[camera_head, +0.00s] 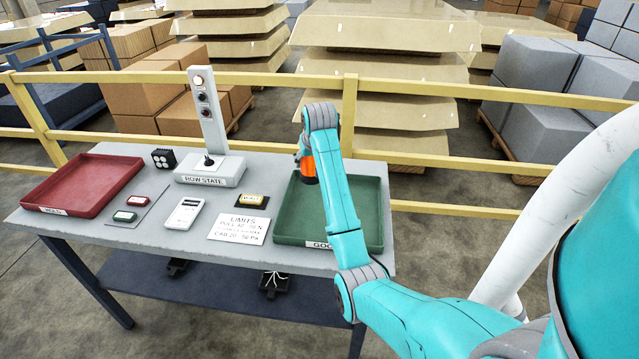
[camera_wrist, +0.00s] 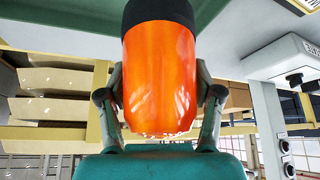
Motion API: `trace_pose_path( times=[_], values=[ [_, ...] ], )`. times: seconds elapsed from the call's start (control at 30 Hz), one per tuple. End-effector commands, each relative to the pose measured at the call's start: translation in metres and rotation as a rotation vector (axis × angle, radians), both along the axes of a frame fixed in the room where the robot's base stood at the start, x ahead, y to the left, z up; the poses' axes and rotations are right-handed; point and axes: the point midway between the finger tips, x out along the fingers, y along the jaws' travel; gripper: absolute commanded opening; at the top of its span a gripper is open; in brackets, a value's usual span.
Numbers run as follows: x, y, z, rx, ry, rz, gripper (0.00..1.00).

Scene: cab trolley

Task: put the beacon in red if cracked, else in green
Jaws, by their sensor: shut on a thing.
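The orange beacon (camera_head: 308,168) with a dark base is over the green tray (camera_head: 374,238) at the right of the table. In the wrist view the beacon (camera_wrist: 158,75) fills the middle, its orange side smooth with no crack that I can make out; its far side is hidden. My gripper (camera_wrist: 160,98) is shut on the beacon, one finger on each side. In the head view my arm hides part of the gripper and tray. I cannot tell whether the beacon touches the tray floor. The red tray (camera_head: 85,185) is empty at the left end.
A yellow railing (camera_head: 270,78) runs behind the table (camera_head: 205,255).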

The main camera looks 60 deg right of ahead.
Motion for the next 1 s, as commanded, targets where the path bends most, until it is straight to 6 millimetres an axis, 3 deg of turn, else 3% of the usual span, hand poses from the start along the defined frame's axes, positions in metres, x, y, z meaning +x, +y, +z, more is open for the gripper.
trace_pose_path(
  times=[0.5,0.9,0.93,1.0],
  values=[
    [0.0,0.0,-0.052,0.001,0.001,0.0,0.21],
    [0.0,0.0,-0.057,-0.001,-0.001,0.0,0.21],
    [0.0,0.0,-0.057,-0.001,-0.001,0.0,0.72],
    [0.0,0.0,-0.057,-0.001,-0.001,0.0,0.9]
  ],
)
